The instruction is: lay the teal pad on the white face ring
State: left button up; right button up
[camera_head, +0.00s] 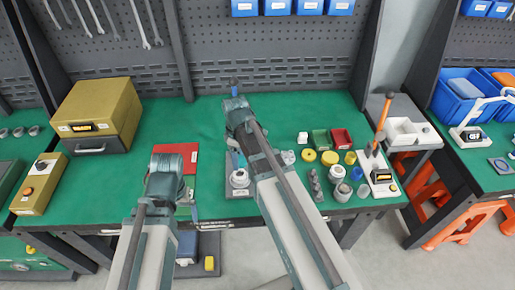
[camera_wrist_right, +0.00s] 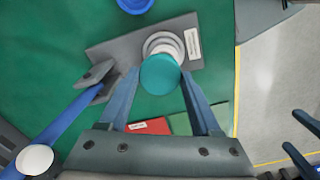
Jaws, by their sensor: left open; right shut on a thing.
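The teal pad (camera_wrist_right: 160,76) is a round disc held between the fingers of my right gripper (camera_wrist_right: 160,72) in the right wrist view. The white face ring (camera_wrist_right: 163,46) sits on a grey plate (camera_wrist_right: 115,50); the pad overlaps its lower edge in this view, and I cannot tell whether they touch. In the head view the ring (camera_head: 239,178) stands on the plate near the table's front edge, just left of my right arm. My left gripper (camera_head: 188,204) is open and empty, left of the plate.
A red booklet (camera_head: 176,153) lies behind my left gripper. Right of my right arm are green (camera_head: 321,139) and red (camera_head: 341,138) trays, yellow rings (camera_head: 330,158) and small jars. A yellow box (camera_head: 98,108) stands at the back left. The green table between is partly clear.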

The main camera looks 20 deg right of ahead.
aim_at(239, 173)
jog(key=shift+s+a, duration=0.2)
jog(key=shift+a, duration=0.15)
jog(key=shift+f, duration=0.1)
notch_tip(239, 173, down, 4)
jog(key=b, duration=0.4)
jog(key=shift+f+b, duration=0.2)
jog(key=shift+b, duration=0.15)
jog(key=shift+f, duration=0.15)
dwell(0.4)
jog(key=o, duration=1.4)
